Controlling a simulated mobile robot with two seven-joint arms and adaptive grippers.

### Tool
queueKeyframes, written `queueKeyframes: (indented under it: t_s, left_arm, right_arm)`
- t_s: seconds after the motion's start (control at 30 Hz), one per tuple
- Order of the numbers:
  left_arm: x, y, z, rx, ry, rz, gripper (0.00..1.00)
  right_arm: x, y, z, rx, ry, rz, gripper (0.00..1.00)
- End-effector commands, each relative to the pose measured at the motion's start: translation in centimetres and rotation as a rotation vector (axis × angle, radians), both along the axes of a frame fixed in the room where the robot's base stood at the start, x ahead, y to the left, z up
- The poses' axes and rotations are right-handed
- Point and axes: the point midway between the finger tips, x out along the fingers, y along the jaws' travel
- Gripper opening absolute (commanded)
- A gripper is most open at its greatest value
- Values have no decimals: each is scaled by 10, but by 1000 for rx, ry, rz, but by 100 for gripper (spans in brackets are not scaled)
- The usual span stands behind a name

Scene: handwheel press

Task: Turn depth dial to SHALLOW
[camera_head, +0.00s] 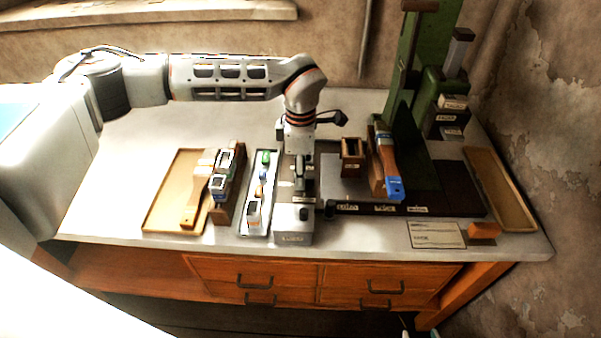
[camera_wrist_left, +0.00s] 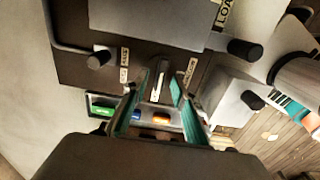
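My left gripper (camera_head: 303,192) reaches down over the narrow grey labelled fixture (camera_head: 293,227) in the middle of the table. In the left wrist view, its two teal-padded fingers (camera_wrist_left: 160,88) stand apart on either side of a narrow grey bar with a pale stripe (camera_wrist_left: 161,82), which looks like the dial's pointer. Narrow gaps seem to show between bar and pads. Small white labels (camera_wrist_left: 123,66) flank it, too blurred to read, so I cannot tell the dial's setting.
Left of the fixture are a grey tray (camera_head: 257,232) with small parts and a wooden tray (camera_head: 165,214). To the right stand the green press (camera_head: 418,80), a brown block (camera_head: 352,150) and a wooden tray (camera_head: 516,205). Dark knobs (camera_wrist_left: 98,60) protrude near the fingers.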

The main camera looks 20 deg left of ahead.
Motion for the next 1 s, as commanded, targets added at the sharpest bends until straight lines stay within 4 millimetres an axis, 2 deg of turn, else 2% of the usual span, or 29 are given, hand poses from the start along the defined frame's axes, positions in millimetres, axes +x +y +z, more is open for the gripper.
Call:
queueKeyframes:
  t_s: [0.03, 0.07, 0.13, 0.17, 0.63, 1.0]
  left_arm:
    - [0, 0, 0, 0, 0, 0, 26]
    - [0, 0, 0, 0, 0, 0, 21]
    - [0, 0, 0, 0, 0, 0, 3]
    - [0, 0, 0, 0, 0, 0, 0]
    - [-1, 0, 1, 0, 0, 57, 0]
    - [-3, -2, 3, 0, 0, 335, 0]
  right_arm:
    - [1, 0, 1, 1, -2, 0, 40]
    - [1, 0, 1, 1, -2, 0, 40]
    - [1, 0, 2, 2, -4, -1, 40]
    - [1, 1, 2, 2, -4, -1, 40]
    - [3, 1, 8, 4, -10, -2, 40]
    - [6, 1, 24, 3, -17, -1, 40]
